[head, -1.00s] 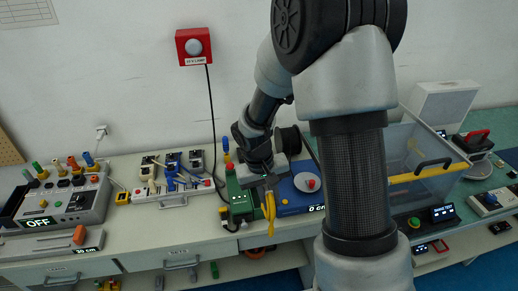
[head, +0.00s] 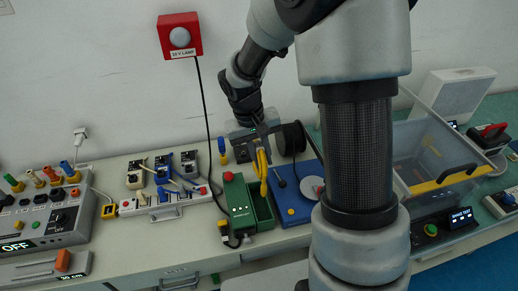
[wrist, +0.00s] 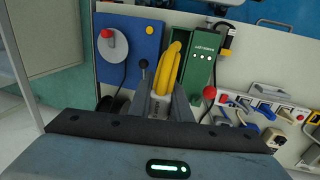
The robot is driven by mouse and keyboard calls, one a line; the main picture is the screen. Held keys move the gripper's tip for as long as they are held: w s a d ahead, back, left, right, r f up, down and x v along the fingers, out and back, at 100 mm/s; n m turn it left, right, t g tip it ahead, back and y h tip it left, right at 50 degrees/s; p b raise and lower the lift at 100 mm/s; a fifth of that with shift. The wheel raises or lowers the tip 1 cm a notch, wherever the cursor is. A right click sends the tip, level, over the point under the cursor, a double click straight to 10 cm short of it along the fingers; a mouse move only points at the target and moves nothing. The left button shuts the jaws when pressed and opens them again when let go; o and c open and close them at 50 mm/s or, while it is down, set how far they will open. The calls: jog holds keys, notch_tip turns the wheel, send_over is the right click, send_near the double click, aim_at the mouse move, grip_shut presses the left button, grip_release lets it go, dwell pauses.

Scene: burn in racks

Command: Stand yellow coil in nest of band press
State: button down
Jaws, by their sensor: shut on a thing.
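The yellow coil (head: 262,172) hangs from my gripper (head: 263,148) in the head view. In the wrist view the coil (wrist: 169,65) stands out lengthwise beyond the fingers of my gripper (wrist: 163,100), which are shut on it. The green unit (head: 238,204), which I take for the band press, stands on the bench. It has a red knob and an open green trough (head: 262,212) on its right side. The coil's lower end is over or near this trough. I cannot tell whether it touches. In the wrist view the coil partly covers the green unit (wrist: 204,50).
A blue board (head: 291,205) with a black lever and a red knob lies close right of the green unit. A power strip with switches (head: 165,203) is to its left. A clear bin (head: 432,165) with a yellow-edged handle stands further right. A black cable runs behind the green unit.

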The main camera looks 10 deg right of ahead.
jog(key=shift+s+f+b, duration=0.2)
jog(key=shift+f+b, duration=0.25)
jog(key=shift+f, duration=0.2)
notch_tip(320, 180, down, 12)
jog(key=b, duration=0.9)
jog(key=shift+f+b, duration=0.2)
jog(key=shift+b, duration=0.1)
jog(key=shift+f+b, duration=0.4)
jog(key=c, duration=1.6)
grip_release()
jog(key=shift+o, duration=0.2)
jog(key=a+r+p, duration=0.2)
jog(key=a+r, duration=0.1)
jog(key=r, duration=1.4)
jog(key=shift+a, duration=0.2)
